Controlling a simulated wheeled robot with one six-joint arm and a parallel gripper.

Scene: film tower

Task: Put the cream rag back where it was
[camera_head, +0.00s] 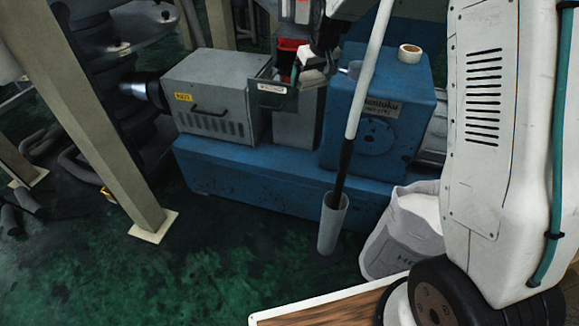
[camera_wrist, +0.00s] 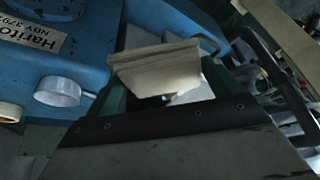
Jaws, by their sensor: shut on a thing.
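The cream rag (camera_head: 312,77) is in my gripper (camera_head: 318,58) at the top middle of the head view. It hangs above and beside the small open dark grey tray (camera_head: 272,97) with a pale label, left of the blue machine. In the wrist view the rag (camera_wrist: 155,62) shows as a folded cream bundle across the fingers of my gripper (camera_wrist: 165,92). The gripper is shut on it. The lower part of the rag is partly hidden by the gripper's dark body.
A grey vented box (camera_head: 208,95) stands left. A pole (camera_head: 362,85) leans upright from a grey tube (camera_head: 332,225). A pale sack (camera_head: 405,240) stands right. Green floor is open at left.

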